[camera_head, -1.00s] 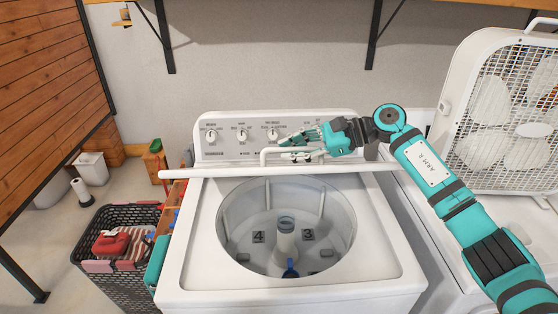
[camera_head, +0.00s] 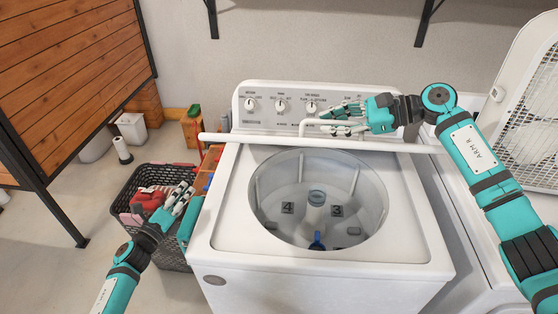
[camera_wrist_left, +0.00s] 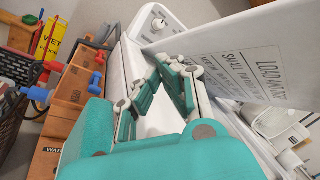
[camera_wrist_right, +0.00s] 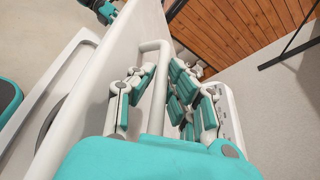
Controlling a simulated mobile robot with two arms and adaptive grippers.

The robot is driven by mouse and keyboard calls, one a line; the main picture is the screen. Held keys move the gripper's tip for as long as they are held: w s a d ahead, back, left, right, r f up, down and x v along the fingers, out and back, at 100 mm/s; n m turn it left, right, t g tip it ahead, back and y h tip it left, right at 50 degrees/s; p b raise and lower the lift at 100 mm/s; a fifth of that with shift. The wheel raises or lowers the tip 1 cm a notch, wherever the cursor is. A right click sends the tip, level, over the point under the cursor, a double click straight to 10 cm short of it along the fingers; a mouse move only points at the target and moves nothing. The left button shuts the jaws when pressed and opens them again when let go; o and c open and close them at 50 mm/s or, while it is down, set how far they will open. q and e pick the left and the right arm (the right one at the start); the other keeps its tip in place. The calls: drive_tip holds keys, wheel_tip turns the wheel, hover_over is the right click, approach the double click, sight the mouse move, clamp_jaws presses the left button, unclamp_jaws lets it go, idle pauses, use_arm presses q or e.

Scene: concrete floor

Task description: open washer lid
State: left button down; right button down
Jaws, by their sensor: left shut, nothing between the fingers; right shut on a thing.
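The white washer (camera_head: 330,285) stands in the middle of the head view with its round tub open to view. Its lid (camera_head: 260,139) stands raised at the back of the opening, seen almost edge-on; its printed face shows in the left wrist view (camera_wrist_left: 235,55). My right gripper (camera_head: 340,120) is behind the lid's top edge, shut on the white lid handle (camera_wrist_right: 158,90), which passes between its fingers in the right wrist view. My left gripper (camera_head: 182,196) is shut and empty, left of the washer and apart from the lid, over the basket area.
A dark basket (camera_head: 165,245) with red and striped items stands on the floor left of the washer. A wooden rack (camera_wrist_left: 78,88) with colored pieces is beside the washer's left side. A white box fan (camera_head: 535,110) stands at the right. Wall brackets hang above.

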use_arm(q)
drive_tip(key=s+d+r+m+g+h, duration=0.25)
drive_tip(key=s+d+h, duration=0.2)
drive_tip(key=d, duration=0.25)
drive_tip(key=s+d+r+m+g+h, duration=0.1)
drive_tip(key=s+d+r+m+h, duration=0.25)
drive_tip(key=d+h, duration=0.3)
drive_tip(key=s+d+r+m+g+h, duration=0.25)
drive_tip(key=d+m+h, duration=0.2)
drive_tip(key=d, duration=0.25)
drive_tip(key=w+d+r, duration=0.6)
drive_tip(key=r, duration=0.3)
drive_tip(key=shift+d, duration=0.3)
drive_tip(key=shift+h, duration=0.25)
